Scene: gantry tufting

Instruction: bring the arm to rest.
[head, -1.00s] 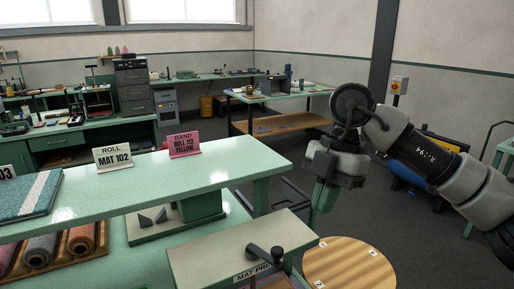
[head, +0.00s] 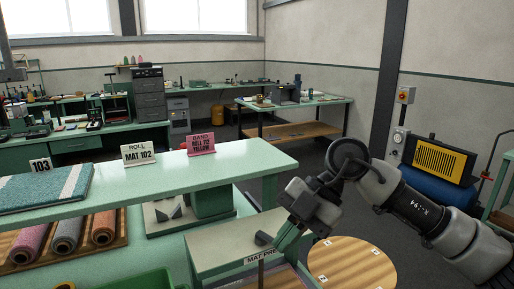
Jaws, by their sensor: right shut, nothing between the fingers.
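My right arm comes in from the right. Its gripper (head: 277,243) points down and to the left, in front of the top of the mat press (head: 225,243). The fingers are shut with nothing between them. I cannot tell whether the fingertips touch the press or its dark handle (head: 263,238), which they partly overlap in the picture. My left gripper is out of the picture.
A round wooden table (head: 352,262) with numbered tags stands right of the press. The green shelf (head: 225,170) carries a teal mat (head: 45,188) and sign cards. Rolls (head: 67,235) lie below it. Open floor lies behind my right arm.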

